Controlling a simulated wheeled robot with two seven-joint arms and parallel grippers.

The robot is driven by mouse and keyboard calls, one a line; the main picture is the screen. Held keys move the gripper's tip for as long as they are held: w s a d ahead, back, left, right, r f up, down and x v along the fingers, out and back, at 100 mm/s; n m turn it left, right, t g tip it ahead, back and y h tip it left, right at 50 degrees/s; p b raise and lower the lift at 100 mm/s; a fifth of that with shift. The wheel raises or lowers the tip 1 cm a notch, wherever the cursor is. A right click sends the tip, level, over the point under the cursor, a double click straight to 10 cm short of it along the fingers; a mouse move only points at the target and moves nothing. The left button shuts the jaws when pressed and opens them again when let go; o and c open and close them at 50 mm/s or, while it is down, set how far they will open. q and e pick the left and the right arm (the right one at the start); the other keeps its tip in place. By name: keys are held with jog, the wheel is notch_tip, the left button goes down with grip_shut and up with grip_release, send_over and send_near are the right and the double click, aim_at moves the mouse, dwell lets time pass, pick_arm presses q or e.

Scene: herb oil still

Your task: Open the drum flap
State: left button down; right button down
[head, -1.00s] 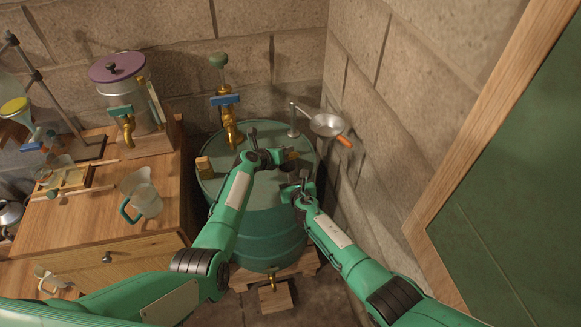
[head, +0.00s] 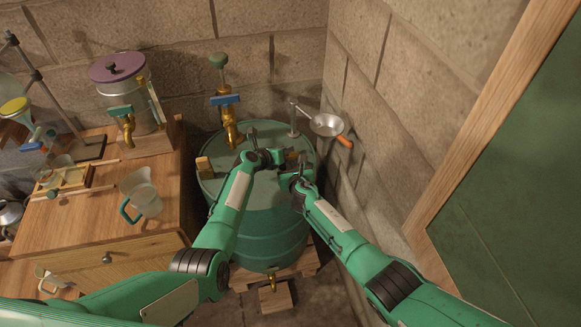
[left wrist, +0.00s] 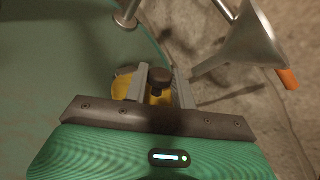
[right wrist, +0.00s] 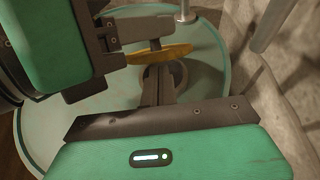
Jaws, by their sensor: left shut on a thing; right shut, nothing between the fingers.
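The green drum (head: 262,225) stands in the corner, its round lid below both arms. My left gripper (head: 276,157) is over the lid; in the left wrist view its fingers are shut on the dark knob (left wrist: 159,80) of the yellow drum flap (left wrist: 122,88). In the right wrist view the flap (right wrist: 163,54) shows nearly edge-on, tilted up, beside a dark round opening (right wrist: 152,76) in the lid. My right gripper (right wrist: 160,88) is shut and empty, its fingertips close to the opening and flap; contact cannot be told. The head view mostly hides the flap behind the grippers.
A wooden cabinet (head: 90,215) with a jug (head: 145,195) stands left. Stone walls enclose the corner.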

jog(key=shift+w+a+r, duration=0.15)
jog(key=shift+w+r, duration=0.4)
jog(key=shift+r, duration=0.35)
pick_arm(q)
jog(key=c, duration=1.1)
grip_release()
jog(key=shift+c, duration=0.2)
pick_arm(e)
jog(key=shift+f, duration=0.1)
jog(key=shift+s, duration=0.1)
pick_arm(q)
jog(key=shift+s, duration=0.15)
pick_arm(e)
jog(key=shift+f, duration=0.1)
